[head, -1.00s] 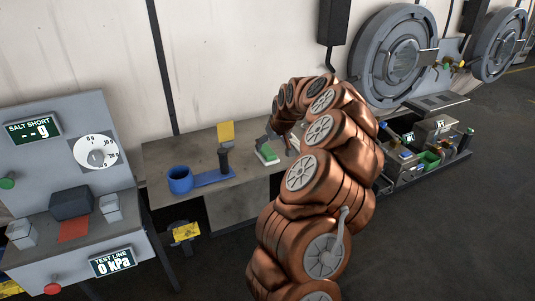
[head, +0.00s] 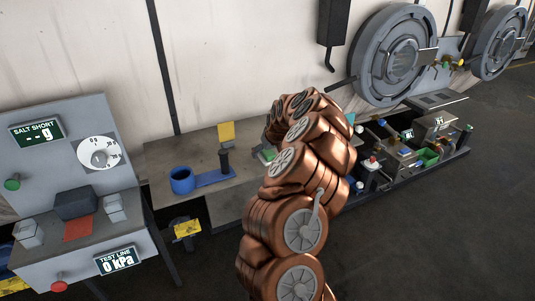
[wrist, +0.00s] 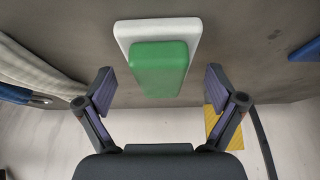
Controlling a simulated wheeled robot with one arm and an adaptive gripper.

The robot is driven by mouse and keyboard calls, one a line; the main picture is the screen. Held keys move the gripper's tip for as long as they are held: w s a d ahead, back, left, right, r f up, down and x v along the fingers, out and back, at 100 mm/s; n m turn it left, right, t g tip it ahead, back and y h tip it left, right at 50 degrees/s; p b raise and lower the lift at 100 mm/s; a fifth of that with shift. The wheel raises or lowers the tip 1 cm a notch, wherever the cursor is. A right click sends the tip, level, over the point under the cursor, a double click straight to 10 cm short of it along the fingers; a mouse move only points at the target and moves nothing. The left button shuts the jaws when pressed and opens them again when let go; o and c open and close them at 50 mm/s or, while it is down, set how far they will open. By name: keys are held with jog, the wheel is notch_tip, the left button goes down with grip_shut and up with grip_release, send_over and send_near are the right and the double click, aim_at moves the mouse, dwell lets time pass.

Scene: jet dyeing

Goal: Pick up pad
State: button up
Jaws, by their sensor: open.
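The pad is a green block (wrist: 158,68) on a wider white base (wrist: 190,30), at the top middle of the wrist view, on a dark grey surface. In the head view only a small part of the green pad (head: 268,154) shows beside my arm, on the bench. My gripper (wrist: 158,85) is open, its two purple-lined fingers apart on the left and right of the pad's near end. I see no contact, and the height gap is hard to tell.
On the bench (head: 215,204), a blue cup-like holder (head: 182,180) and a dark upright post (head: 224,162) stand left of the pad. A yellow plate (head: 226,132) is behind. In the wrist view, pale cloth (wrist: 38,68) lies left and a blue thing (wrist: 306,50) right.

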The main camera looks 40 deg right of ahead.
jog(key=shift+c, duration=0.3)
jog(key=c, duration=1.3)
jog(key=shift+r, duration=0.1)
jog(key=shift+r+b, duration=1.1)
jog(key=shift+r, duration=0.6)
jog(key=s+a+b, duration=0.2)
jog(key=s+a, duration=0.1)
jog(key=a, duration=0.4)
jog(key=s+a+r+b, duration=0.1)
jog(key=s+a+b, duration=0.2)
jog(key=a, duration=0.4)
jog(key=shift+s+a+r, duration=0.25)
jog(key=shift+s, duration=0.15)
